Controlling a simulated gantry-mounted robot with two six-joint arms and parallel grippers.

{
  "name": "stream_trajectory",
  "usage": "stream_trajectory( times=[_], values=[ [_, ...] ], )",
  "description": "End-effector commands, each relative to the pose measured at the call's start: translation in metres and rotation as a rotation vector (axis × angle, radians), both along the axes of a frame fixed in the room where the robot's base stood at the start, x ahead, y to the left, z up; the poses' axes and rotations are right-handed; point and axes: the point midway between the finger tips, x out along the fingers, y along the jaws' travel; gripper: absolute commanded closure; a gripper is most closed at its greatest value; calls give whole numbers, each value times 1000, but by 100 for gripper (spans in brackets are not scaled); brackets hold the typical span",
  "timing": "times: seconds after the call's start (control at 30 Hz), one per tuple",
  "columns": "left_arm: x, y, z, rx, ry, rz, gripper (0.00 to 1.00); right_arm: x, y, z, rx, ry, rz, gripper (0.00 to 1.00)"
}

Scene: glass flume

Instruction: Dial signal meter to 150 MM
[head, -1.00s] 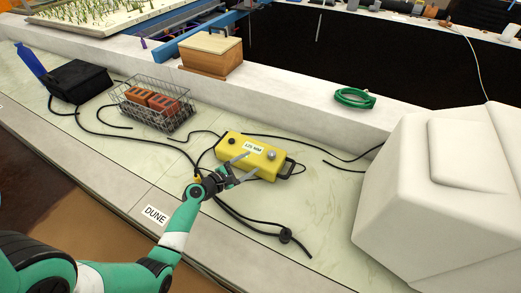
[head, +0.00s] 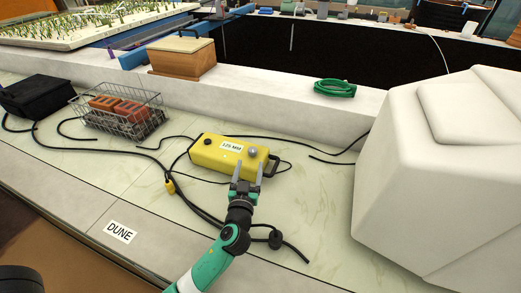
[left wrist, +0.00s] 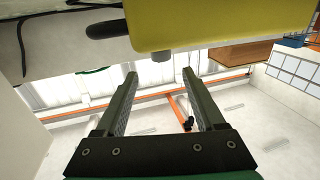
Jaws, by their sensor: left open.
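The yellow signal meter (head: 229,156) lies on the pale bench in the head view, and its label reads 125 MM. A grey knob (head: 252,152) is near its right end and a black knob (head: 207,142) near its left end. My left gripper (head: 249,169) is open and empty at the meter's near side, its fingertips pointing toward the grey knob. In the left wrist view the meter (left wrist: 225,22) fills the top, with a small grey knob (left wrist: 161,56) showing between and beyond the open fingers (left wrist: 159,77). I cannot tell contact. My right gripper is not in view.
Black cables (head: 192,208) run around the meter. A wire basket (head: 150,128) with orange bricks stands left, and a black box (head: 40,97) farther left. A large white block (head: 400,190) stands right. A wooden box (head: 182,57) and green hose coil (head: 334,88) sit on the ledge.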

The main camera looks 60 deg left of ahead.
Motion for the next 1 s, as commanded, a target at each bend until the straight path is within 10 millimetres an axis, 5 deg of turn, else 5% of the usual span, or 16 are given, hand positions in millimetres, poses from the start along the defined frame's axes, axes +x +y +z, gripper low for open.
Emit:
stream_trajectory(
  times=[0.6, 1.0],
  values=[
    [61, 86, -1, -4, -3, 2, 29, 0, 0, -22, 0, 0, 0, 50],
    [68, 94, 1, -5, -3, 0, 33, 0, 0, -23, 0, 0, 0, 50]
  ],
)
